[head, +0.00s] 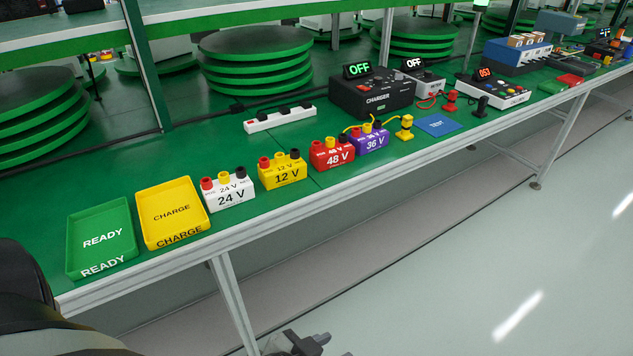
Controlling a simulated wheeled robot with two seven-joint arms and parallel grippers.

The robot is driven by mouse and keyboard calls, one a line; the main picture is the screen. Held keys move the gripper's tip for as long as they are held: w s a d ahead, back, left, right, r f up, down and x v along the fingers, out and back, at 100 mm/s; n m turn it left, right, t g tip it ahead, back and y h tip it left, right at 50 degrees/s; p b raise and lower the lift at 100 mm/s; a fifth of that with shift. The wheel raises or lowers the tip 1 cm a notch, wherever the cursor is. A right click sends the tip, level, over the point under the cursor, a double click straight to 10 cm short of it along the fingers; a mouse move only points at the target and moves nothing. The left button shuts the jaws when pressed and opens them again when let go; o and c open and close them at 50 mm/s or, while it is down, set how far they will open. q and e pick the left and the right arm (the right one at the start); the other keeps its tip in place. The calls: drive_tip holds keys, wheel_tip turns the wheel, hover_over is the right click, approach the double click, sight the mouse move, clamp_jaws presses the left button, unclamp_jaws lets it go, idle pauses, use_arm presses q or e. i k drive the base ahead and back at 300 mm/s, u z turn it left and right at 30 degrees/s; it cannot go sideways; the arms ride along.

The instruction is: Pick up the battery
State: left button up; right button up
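Several box-shaped blocks with round coloured terminals stand in a row on the green table, and I cannot tell which one is meant as the battery. They are a white 24 V block (230,196), a yellow 12 V block (283,175), a red 48 V block (333,156) and a purple 36 V block (368,141). Yellow leads reach the purple block. My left gripper (322,345) shows only partly at the bottom edge, below the table and apart from the blocks; its opening is unclear. My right gripper is out of view.
A green READY tray (102,220) and a yellow CHARGE tray (160,196) sit at the table's left end. A black charger (374,100) reading OFF, a power strip (279,119) and a blue TEST mat (438,125) are farther along. The floor at right is clear.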

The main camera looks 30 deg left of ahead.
sight(227, 191)
drive_tip(key=z, duration=0.6)
drive_tip(key=i, duration=2.45)
drive_tip(key=u, duration=4.5)
drive_tip(key=i, duration=0.45)
drive_tip(key=z, duration=0.05)
